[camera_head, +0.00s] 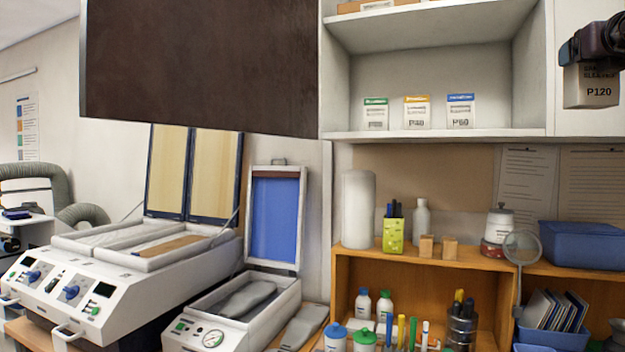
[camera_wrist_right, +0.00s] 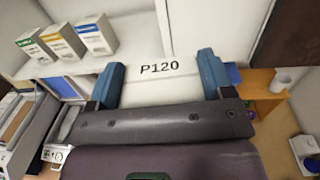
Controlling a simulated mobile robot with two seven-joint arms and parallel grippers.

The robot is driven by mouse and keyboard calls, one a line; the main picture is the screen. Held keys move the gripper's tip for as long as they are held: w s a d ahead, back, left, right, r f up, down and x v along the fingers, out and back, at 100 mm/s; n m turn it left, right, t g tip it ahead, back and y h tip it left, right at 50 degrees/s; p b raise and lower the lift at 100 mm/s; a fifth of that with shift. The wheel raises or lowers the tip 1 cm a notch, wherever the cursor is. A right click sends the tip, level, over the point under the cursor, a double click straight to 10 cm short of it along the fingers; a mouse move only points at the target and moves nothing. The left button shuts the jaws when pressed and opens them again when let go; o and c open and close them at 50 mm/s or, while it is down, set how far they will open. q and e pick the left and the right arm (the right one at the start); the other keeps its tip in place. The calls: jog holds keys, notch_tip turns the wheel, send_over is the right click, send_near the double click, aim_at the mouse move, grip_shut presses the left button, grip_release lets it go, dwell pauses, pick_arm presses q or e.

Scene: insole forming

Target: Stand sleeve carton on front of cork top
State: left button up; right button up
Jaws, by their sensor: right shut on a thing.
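The sleeve carton (camera_head: 591,88), pale grey and marked P120, hangs upright at the upper right of the head view. My right gripper (camera_head: 592,50) is shut on it from above. In the right wrist view the carton (camera_wrist_right: 160,85) sits between the two blue fingers of the right gripper (camera_wrist_right: 160,80). The orange-brown top (camera_head: 478,264) of the low shelf unit lies below and left of the carton in the head view; I take it as the cork top. The carton is well above it, touching nothing but the gripper. My left gripper is not in view.
Three small cartons (camera_head: 417,112) stand on the white wall shelf (camera_head: 490,133). On the low unit's top are a white roll (camera_head: 358,208), bottles, two small blocks (camera_head: 450,247), a red-and-white pot (camera_head: 497,232), a magnifier (camera_head: 522,247) and a blue bin (camera_head: 580,244). An open dark door (camera_head: 200,65) hangs at upper left.

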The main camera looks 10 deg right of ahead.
jog(key=s+d+f+n+y, duration=0.1)
jog(key=d+f, duration=0.3)
jog(key=f, duration=0.5)
jog(key=s+d+f+t+y, duration=0.15)
jog(key=d+f, duration=0.25)
jog(key=f, duration=0.5)
jog(key=s+d+f+n+y, duration=0.15)
jog(key=d+f, duration=0.25)
jog(key=f, duration=0.5)
jog(key=s+a+f+n+y, duration=0.2)
jog(key=a+f+y, duration=0.1)
jog(key=f, duration=0.9)
jog(key=s+a+f+n+y, duration=0.1)
jog(key=s+a+f+y, duration=0.15)
jog(key=f, duration=0.95)
jog(key=a+f+n+y, duration=0.35)
jog(key=a+f, duration=1.05)
jog(key=a, duration=0.5)
jog(key=a+r+n+g+y, duration=0.1)
jog(key=a+g+y, duration=0.1)
jog(key=a, duration=2.1)
jog(key=shift+a+r+y, duration=0.35)
jog(key=shift+y, duration=0.05)
